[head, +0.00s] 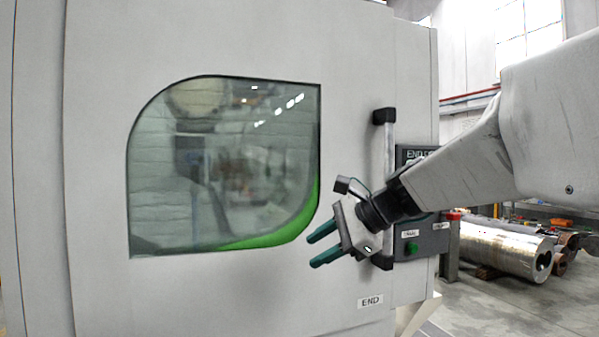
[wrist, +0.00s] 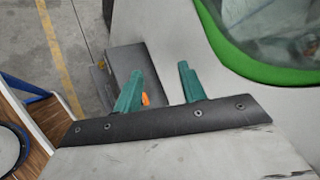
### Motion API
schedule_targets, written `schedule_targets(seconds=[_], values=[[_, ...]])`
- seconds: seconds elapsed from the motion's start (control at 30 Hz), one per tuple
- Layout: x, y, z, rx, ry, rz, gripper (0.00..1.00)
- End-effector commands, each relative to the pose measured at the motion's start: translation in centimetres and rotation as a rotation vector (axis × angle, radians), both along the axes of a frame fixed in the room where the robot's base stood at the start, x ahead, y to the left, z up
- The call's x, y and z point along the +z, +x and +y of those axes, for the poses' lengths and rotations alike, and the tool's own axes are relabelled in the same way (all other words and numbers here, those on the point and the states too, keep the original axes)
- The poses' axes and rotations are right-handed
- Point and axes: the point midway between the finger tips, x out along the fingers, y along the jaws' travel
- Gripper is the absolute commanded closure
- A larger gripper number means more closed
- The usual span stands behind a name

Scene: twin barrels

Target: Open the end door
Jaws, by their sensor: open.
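The end door (head: 225,290) is a large light-grey panel with a rounded window and an "END" label (head: 370,301) low on its right side. It looks shut, with its right edge against the machine frame. Its upright bar handle (head: 388,150) has black end mounts and stands near that right edge. My wrist hides the handle's lower middle. My gripper (head: 317,247) is open and empty, with teal fingers pointing left across the door, below the window's lower right corner. The wrist view shows both fingers (wrist: 160,72) apart, with no handle between them.
A dark control box (head: 432,240) with a green button sits right of the handle, behind my arm. The window (head: 225,160) has a green lower edge. Floor at the right front is clear.

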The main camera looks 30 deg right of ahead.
Motion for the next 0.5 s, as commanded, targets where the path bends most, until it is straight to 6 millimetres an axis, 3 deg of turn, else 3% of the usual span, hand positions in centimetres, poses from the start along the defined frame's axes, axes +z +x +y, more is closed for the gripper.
schedule_targets(seconds=[0.03,0.1,0.2,0.3,0.4,0.5], values=[[2.0,1.3,-4.2,-0.156,0.129,-0.034,0.59],[4.8,2.4,-9.5,-0.339,0.309,-0.092,0.59],[8.3,2.4,-16.7,-0.544,0.54,-0.187,0.59],[10.9,1.3,-22.4,-0.679,0.721,-0.275,0.59],[12.6,0.1,-26.2,-0.755,0.84,-0.339,0.59],[13.4,-0.4,-28.0,-0.788,0.9,-0.374,0.59]])
